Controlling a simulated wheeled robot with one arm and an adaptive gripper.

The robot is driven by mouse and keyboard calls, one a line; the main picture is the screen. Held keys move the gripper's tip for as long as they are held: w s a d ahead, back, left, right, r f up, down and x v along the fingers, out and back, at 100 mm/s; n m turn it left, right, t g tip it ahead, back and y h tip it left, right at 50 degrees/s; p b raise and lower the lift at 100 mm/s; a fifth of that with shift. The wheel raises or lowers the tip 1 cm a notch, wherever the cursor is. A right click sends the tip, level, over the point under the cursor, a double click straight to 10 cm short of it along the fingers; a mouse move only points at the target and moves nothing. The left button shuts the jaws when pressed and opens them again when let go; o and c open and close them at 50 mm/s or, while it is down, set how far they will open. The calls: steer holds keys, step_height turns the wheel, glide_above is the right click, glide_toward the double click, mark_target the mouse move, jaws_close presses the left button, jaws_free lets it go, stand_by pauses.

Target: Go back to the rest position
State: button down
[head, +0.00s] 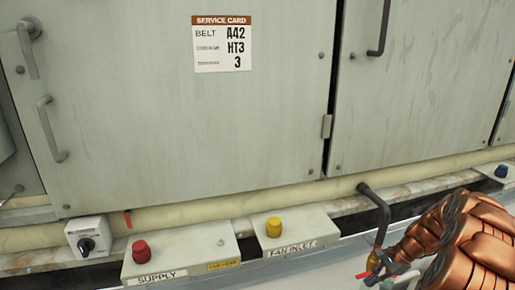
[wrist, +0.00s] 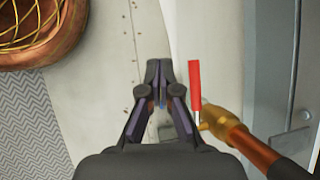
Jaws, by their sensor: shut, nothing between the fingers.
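My gripper (wrist: 159,68) shows in the wrist view with its fingertips together and nothing between them. Just right of the fingertips is a red lever handle (wrist: 195,85) on a brass valve (wrist: 219,122) with a copper-coloured pipe. The lever stands apart from the fingers, pointing up in the picture. In the head view my copper-coloured arm is at the lower right, and it partly hides the area around the valve. The bent dark pipe (head: 379,212) runs down to the valve there, and a bit of red (head: 363,275) shows beside my gripper.
Large grey cabinet doors (head: 190,120) with handles fill the back; one bears a service card (head: 222,44). Along the ledge are a box with a black knob (head: 87,245), a SUPPLY box with a red button (head: 141,250) and a FAN INLET box with a yellow button (head: 274,227).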

steer(key=s+a+r+n+g+h+p, duration=0.1)
steer(key=s+a+r+n+p, duration=0.25)
steer(key=a+r, duration=0.4)
steer(key=s+a+r+n+p, duration=0.2)
steer(key=s+a+r+p, duration=0.25)
steer(key=r, duration=0.65)
steer(key=s+a+r+n+g+h+p, duration=0.1)
steer(key=s+a+r+n+p, duration=0.2)
steer(key=a+r, duration=0.45)
steer(key=s+a+r+n+h+p, duration=0.1)
steer(key=s+r+n+p, duration=0.3)
steer(key=s+r, duration=0.5)
steer(key=s+a+r+n+h+p, duration=0.1)
steer(key=s+r+n+h+p, duration=0.2)
steer(key=s+r+p, duration=0.6)
steer(key=s, duration=0.5)
steer(key=shift+s+a+r+n+g, duration=0.3)
steer(key=shift+a+n, duration=0.05)
steer(key=shift+a, duration=0.05)
